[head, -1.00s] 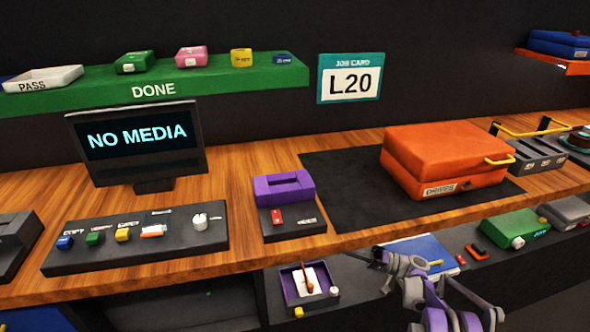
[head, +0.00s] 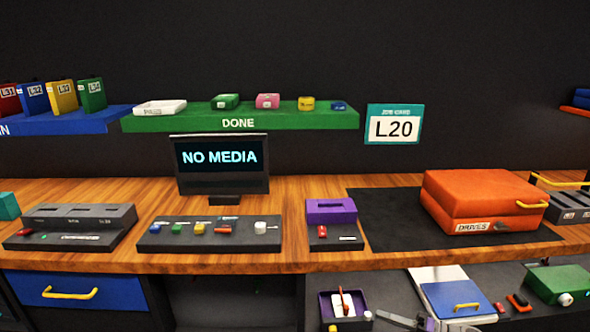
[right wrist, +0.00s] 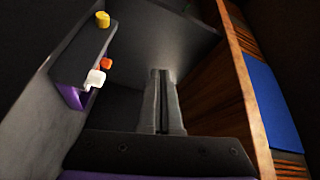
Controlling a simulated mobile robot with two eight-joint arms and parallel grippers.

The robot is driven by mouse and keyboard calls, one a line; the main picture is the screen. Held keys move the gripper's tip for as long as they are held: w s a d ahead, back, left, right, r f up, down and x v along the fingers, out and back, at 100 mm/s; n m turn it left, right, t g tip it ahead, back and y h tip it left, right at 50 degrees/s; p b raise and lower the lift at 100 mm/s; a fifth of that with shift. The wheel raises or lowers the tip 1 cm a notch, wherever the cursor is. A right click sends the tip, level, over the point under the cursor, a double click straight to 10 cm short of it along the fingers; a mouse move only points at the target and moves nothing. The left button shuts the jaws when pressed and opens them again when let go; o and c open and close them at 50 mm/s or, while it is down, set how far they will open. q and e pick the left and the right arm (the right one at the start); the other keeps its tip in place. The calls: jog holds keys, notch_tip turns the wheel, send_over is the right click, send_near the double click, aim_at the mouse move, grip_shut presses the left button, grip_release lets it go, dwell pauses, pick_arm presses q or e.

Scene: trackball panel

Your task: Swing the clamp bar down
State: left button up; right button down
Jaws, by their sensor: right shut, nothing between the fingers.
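A small panel with a purple tray (head: 327,309) sits on the lower shelf in the head view. A thin orange-red bar (head: 341,297) stands raised over a white pad in it; this looks like the clamp bar. In the right wrist view the panel (right wrist: 80,55) is at the upper left, with an orange tip (right wrist: 106,64) near a white knob (right wrist: 95,77). My right gripper (right wrist: 162,75) is shut and empty, apart from the panel. In the head view only a grey part of it (head: 402,319) shows, right of the panel. My left gripper is not in view.
A yellow knob (right wrist: 102,19) stands on the panel. Right of the panel are a blue lidded box (head: 455,295) and a green box (head: 562,281). The wooden counter (head: 290,262) overhangs above, with a purple slotted unit (head: 331,211) and an orange case (head: 480,195).

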jog(key=s+a+r+g+h, duration=0.35)
jog(key=s+a+h, duration=0.45)
jog(key=s+a, duration=0.4)
jog(key=s+d+f+h, duration=0.1)
jog(key=s+h, duration=0.2)
jog(key=s, duration=0.6)
jog(key=s+d+f+n+h, duration=0.1)
jog(key=s+d+f+h, duration=0.15)
jog(key=s, duration=0.55)
jog(key=s+d+f+h, duration=0.1)
jog(key=s+h, duration=0.3)
jog(key=s, duration=0.5)
pick_arm(q)
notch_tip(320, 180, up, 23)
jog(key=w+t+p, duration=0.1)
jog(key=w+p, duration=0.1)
jog(key=p, duration=1.8)
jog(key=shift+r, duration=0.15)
pick_arm(e)
notch_tip(320, 180, up, 24)
jog(key=w+t, duration=0.1)
jog(key=w, duration=0.1)
jog(key=shift+w+f, duration=0.15)
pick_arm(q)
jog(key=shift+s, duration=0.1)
pick_arm(e)
jog(key=shift+y, duration=0.25)
